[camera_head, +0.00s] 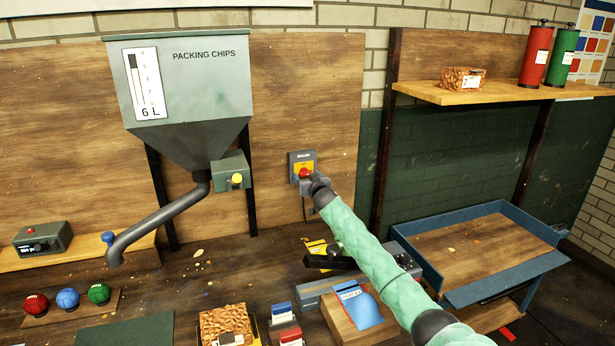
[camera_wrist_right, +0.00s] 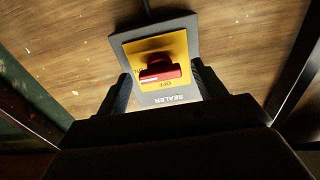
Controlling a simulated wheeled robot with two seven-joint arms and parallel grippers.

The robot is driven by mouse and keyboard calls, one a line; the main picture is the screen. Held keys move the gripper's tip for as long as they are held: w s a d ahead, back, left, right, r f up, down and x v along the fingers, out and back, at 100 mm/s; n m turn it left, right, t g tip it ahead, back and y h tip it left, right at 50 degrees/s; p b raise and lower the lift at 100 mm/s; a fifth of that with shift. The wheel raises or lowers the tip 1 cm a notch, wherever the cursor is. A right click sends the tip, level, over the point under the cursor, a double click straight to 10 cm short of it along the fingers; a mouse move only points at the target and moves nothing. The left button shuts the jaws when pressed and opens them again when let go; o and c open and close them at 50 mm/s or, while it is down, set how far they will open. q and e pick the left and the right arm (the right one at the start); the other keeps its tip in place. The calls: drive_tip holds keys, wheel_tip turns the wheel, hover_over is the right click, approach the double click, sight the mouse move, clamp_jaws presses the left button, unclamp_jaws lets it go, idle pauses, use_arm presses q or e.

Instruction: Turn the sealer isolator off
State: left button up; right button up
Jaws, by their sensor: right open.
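The sealer isolator (camera_head: 302,162) is a grey box with a yellow plate and a red rotary knob (camera_head: 304,172), fixed to the wooden back board. My right gripper (camera_head: 317,180) is at the isolator, just at the knob's lower right in the head view. In the wrist view its open fingers (camera_wrist_right: 160,86) stand on either side of the knob, with visible gaps. My left gripper is out of view.
A packing chips hopper (camera_head: 185,90) with a spout stands left of the isolator. Red, blue and green balls (camera_head: 68,298) sit on a rack at lower left. A blue-edged tray table (camera_head: 480,245) and a shelf (camera_head: 500,92) with canisters are at right.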

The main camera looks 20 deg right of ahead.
drive_tip(key=c, duration=1)
